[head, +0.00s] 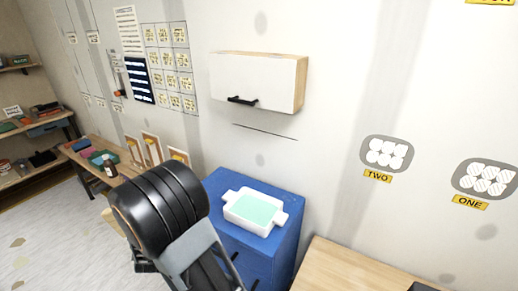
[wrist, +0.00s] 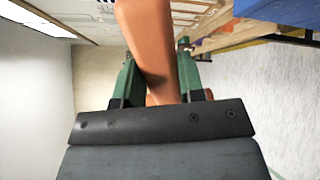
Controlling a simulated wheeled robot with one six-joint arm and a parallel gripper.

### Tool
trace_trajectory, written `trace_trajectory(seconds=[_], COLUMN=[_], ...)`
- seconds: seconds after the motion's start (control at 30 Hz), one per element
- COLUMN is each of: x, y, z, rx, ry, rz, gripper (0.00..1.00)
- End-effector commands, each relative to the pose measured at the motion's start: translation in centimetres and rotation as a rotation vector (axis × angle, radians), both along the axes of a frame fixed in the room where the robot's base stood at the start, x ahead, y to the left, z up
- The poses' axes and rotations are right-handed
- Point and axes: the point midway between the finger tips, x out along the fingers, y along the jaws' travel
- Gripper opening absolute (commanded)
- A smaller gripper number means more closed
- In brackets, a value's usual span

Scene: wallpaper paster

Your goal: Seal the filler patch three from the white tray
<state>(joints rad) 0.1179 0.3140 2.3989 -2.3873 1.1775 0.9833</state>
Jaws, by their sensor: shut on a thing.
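The white tray (head: 232,214) with two side handles stands on a blue cabinet and holds a pale green layer (head: 256,208). Grey wall patches with white blobs show at right: one over the label TWO (head: 386,154), another over the label ONE (head: 486,178). I see no patch labelled THREE. In the wrist view my gripper (wrist: 157,75), with green fingers, is shut on an orange-brown handle-like thing (wrist: 146,35). Its far end runs out of the picture, so I cannot tell what it is. In the head view my dark arm hides the gripper.
The blue cabinet (head: 275,238) stands against the wall, below a white wall cupboard (head: 255,80) with a black handle. A wooden tabletop (head: 345,270) is at the lower right. A wooden bench (head: 95,150) with bottles is at left. Floor (head: 50,230) is open at lower left.

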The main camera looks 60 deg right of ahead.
Motion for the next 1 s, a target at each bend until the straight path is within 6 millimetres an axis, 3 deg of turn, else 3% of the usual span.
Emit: trace_trajectory(seconds=[0.03, 0.2, 0.4, 0.53, 0.7, 0.83, 1.0], x=[-1.2, -6.3, -13.6, -17.9, -22.0, -23.7, -24.5], y=[-3.1, -11.8, -19.3, -22.3, -24.5, -25.3, -25.6], z=[2.2, 5.9, 9.5, 11.2, 12.7, 13.2, 13.1], rx=[-0.028, -0.101, -0.119, -0.102, -0.077, -0.064, -0.058], ry=[0.045, 0.261, 0.516, 0.646, 0.758, 0.803, 0.824], rz=[-0.093, -0.367, -0.629, -0.752, -0.849, -0.886, -0.903], gripper=[0.01, 0.01, 0.01, 0.01, 0.01, 0.01, 0.01])
